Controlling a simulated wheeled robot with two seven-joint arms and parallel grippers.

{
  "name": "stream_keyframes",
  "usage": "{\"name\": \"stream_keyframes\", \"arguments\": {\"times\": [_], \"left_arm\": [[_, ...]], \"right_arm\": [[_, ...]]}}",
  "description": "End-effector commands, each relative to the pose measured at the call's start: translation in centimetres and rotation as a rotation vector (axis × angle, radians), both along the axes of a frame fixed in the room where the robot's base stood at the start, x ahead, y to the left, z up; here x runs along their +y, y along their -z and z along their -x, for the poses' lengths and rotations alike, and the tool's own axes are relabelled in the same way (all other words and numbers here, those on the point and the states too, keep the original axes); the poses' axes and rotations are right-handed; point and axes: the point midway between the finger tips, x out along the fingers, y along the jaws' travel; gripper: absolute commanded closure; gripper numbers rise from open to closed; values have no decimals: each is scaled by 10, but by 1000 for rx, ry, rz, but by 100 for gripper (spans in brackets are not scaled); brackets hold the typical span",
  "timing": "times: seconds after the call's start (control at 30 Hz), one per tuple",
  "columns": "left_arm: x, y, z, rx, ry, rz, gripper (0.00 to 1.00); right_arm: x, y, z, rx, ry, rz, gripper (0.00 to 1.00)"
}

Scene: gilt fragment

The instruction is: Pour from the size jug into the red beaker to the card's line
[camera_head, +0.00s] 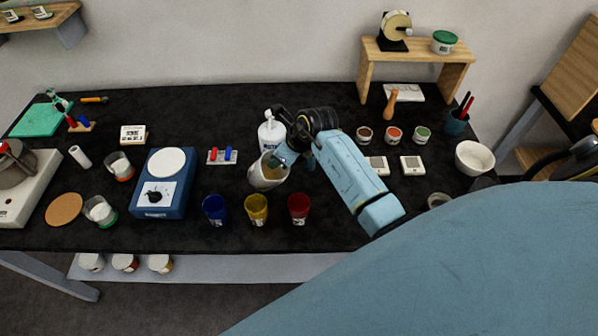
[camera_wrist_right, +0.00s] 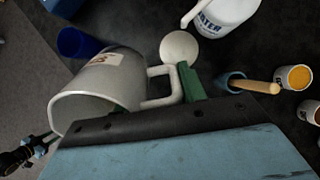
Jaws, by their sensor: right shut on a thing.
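The white size jug (camera_head: 262,178) is in my right gripper (camera_head: 287,157), near the middle of the bench. The right wrist view shows the jug (camera_wrist_right: 97,90) with its handle (camera_wrist_right: 165,84) between the green finger pads (camera_wrist_right: 170,92) of the shut gripper. I cannot tell whether the jug's base touches the bench. The red beaker (camera_head: 299,208) stands upright at the front, below and right of the jug and apart from it. Its contents are too dark to read. A small white card (camera_head: 133,133) stands back left; its print is too small to read. My left gripper is out of view.
Yellow (camera_head: 256,209) and blue (camera_head: 214,209) beakers stand left of the red one. A white bottle (camera_head: 271,134) stands close behind the jug. A blue scale (camera_head: 150,212) is at left. Small pots (camera_head: 394,133) and a white bowl (camera_head: 474,157) are at right.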

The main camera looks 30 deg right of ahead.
Motion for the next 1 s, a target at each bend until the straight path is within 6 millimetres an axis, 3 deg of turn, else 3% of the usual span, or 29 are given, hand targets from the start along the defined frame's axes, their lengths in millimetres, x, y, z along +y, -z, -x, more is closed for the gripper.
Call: {"name": "stream_keyframes", "arguments": {"times": [0.43,0.7,1.0], "left_arm": [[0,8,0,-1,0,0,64],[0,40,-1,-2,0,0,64],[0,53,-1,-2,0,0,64]], "right_arm": [[-6,15,12,-232,6,-128,93],[-5,20,12,-322,6,-176,93],[-7,16,12,-385,4,-205,93]]}}
